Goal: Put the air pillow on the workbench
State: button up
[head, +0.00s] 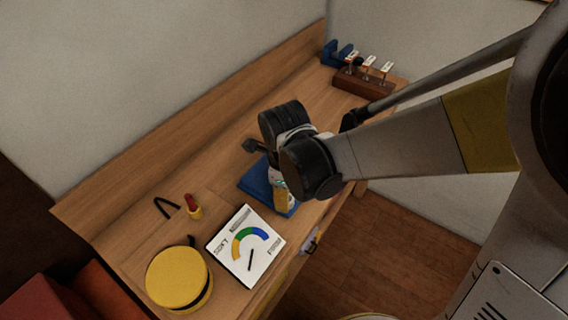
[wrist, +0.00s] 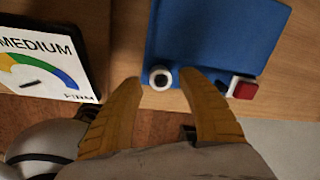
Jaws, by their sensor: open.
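A flat blue pad (head: 256,178), which seems to be the air pillow, lies on the wooden workbench (head: 140,222) under my gripper. In the wrist view the blue pad (wrist: 215,35) has a white round fitting with a dark centre (wrist: 160,77) at its near edge, and a red-and-white block (wrist: 242,88) at its right corner. My gripper (wrist: 162,76) is open and empty, its yellow fingers on either side of the round fitting. I cannot tell whether they touch it. In the head view my wrist hides much of the pad and most of my gripper (head: 283,199).
A gauge board with a coloured arc (head: 246,246) lies left of the pad. A yellow round thing (head: 178,277), a red-and-yellow piece (head: 193,206) and a black V-shaped piece (head: 167,207) are farther left. A wooden rack (head: 362,85) stands at the far end.

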notch_tip(320, 180, up, 9)
jog(key=s+p, duration=0.1)
jog(key=p, duration=0.2)
jog(key=s+d+r+n+t, duration=0.3)
jog(key=d+r+n, duration=0.1)
jog(key=d+n, duration=0.4)
jog(key=s+d+r+n+t, duration=0.2)
jog(key=d+n, duration=0.6)
jog(key=n, duration=0.5)
notch_tip(320, 180, up, 3)
jog(key=shift+s+f+t, duration=0.15)
jog(key=shift+s+t, duration=0.25)
jog(key=shift+s, duration=0.05)
